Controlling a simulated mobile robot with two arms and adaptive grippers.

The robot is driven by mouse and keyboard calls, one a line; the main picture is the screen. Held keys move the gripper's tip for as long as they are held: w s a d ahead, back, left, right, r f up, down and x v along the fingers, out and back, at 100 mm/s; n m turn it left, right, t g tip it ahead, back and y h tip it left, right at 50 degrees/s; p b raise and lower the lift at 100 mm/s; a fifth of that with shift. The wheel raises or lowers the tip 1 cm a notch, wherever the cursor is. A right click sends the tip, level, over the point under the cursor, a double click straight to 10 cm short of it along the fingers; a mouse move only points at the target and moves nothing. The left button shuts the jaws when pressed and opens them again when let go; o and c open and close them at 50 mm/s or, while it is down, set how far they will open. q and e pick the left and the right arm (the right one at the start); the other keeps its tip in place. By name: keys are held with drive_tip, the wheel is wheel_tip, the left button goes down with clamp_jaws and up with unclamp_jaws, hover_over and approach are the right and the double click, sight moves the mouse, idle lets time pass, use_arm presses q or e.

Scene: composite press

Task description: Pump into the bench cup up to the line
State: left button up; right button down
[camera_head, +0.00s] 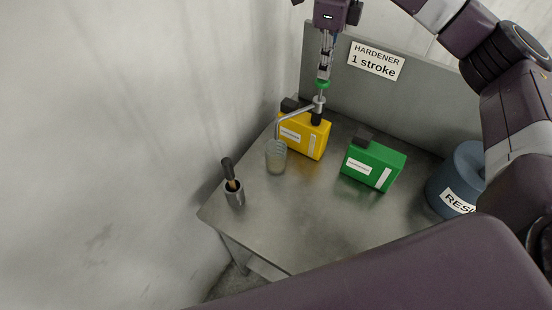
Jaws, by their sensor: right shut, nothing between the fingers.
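The clear bench cup (276,160) stands on the metal bench under the end of a thin bent spout. The spout belongs to the grey pump (319,103) on the yellow container (311,139). The cup's fill line and any liquid in it are too small to make out. My right gripper (323,77) points straight down over the pump, shut and empty. A green piece shows right at its fingertips, above the pump head; I cannot tell whether they touch. My left gripper is not in view.
A green container (374,165) stands right of the yellow one. A blue drum (460,178) marked "RES", partly hidden, stands far right. A sign (376,61) reads "HARDENER 1 stroke". The bench's front (290,225) is clear.

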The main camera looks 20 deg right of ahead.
sight(322, 85)
drive_tip(key=shift+s+f+b, duration=0.1)
drive_tip(key=shift+f+b, duration=1.4)
drive_tip(key=shift+f, duration=1)
drive_tip(key=shift+r+p, duration=1.8)
drive_tip(key=shift+r, duration=0.8)
drive_tip(key=shift+r+p, duration=1.75)
drive_tip(key=shift+r, duration=0.8)
drive_tip(key=shift+f, duration=0.15)
